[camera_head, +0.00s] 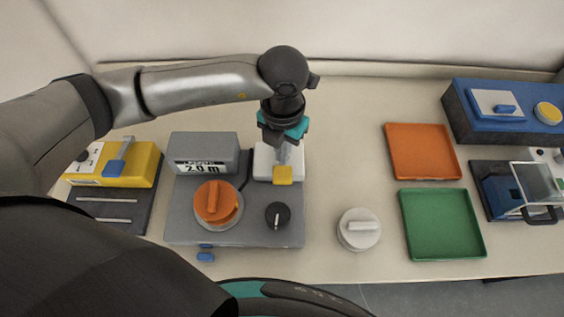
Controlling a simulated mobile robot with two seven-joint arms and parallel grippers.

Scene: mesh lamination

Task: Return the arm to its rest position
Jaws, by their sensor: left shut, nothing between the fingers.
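My left arm comes in from the left and reaches across the back of the table. Its gripper (284,155) points down over the grey device (184,238), above the white block with a yellow front (283,175). The gripper is shut with nothing visible in its fingers. Whether the fingertips touch the block cannot be told. The grey device has a display reading 2.0 m (201,167), an orange knob (216,203) and a small black dial (278,215). My right gripper is not in view.
A yellow device (137,163) with a blue lever stands at left. A white knobbed lid (358,230) sits right of the grey device. An orange tray (422,151) and a green tray (441,224) lie empty. Blue devices (464,121) stand at right. The table between the grey device and trays is mostly clear.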

